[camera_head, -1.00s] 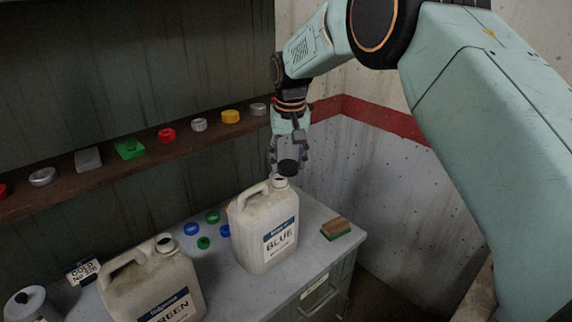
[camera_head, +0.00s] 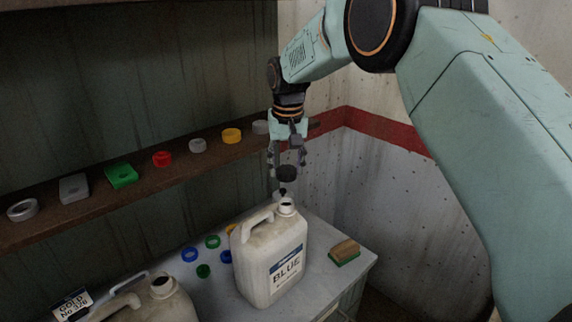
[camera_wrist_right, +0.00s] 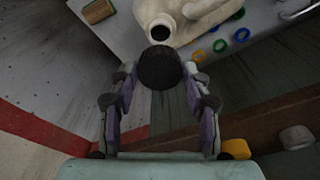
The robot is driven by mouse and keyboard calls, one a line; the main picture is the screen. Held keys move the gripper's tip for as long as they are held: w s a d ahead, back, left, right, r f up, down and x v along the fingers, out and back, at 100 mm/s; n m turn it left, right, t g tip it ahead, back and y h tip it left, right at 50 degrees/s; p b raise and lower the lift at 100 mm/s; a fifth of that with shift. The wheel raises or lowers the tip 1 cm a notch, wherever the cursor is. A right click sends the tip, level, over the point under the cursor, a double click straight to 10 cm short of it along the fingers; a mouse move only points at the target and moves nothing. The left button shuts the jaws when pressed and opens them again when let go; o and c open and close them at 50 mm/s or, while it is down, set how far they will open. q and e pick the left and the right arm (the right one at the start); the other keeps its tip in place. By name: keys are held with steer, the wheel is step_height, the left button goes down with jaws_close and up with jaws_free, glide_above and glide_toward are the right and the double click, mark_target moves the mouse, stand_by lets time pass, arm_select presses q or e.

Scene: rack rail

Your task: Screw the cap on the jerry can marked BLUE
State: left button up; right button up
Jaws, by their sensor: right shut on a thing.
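The jerry can marked BLUE (camera_head: 272,262) is off-white and stands upright on the cabinet top, its neck (camera_head: 287,205) open and dark inside. My right gripper (camera_head: 287,167) is above the neck, fingers pointing down, shut on a black cap (camera_head: 286,173). The cap is clear of the neck, a little above it. In the right wrist view the black cap (camera_wrist_right: 160,68) sits between the fingertips (camera_wrist_right: 160,88), and the can's open mouth (camera_wrist_right: 161,29) lies just beyond it. My left gripper is not in view.
A second can (camera_head: 150,300) stands at the front left, with an open neck. Blue, green and yellow rings (camera_head: 212,241) lie left of the BLUE can. A shelf (camera_head: 100,197) behind holds several coloured caps.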

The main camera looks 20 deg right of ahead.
mark_target(286, 201)
steer(key=shift+s+a+f, duration=0.15)
steer(key=shift+s+f, duration=0.05)
steer(key=shift+f, duration=0.05)
steer(key=shift+s+f, duration=0.15)
steer(key=shift+f, duration=0.5)
steer(key=shift+w+f, duration=0.2)
steer(key=shift+f, duration=1.3)
steer(key=shift+s+f, duration=0.1)
steer(key=shift+f, duration=0.35)
steer(key=shift+f, duration=0.1)
steer(key=shift+f, duration=1.4)
stand_by(1.1)
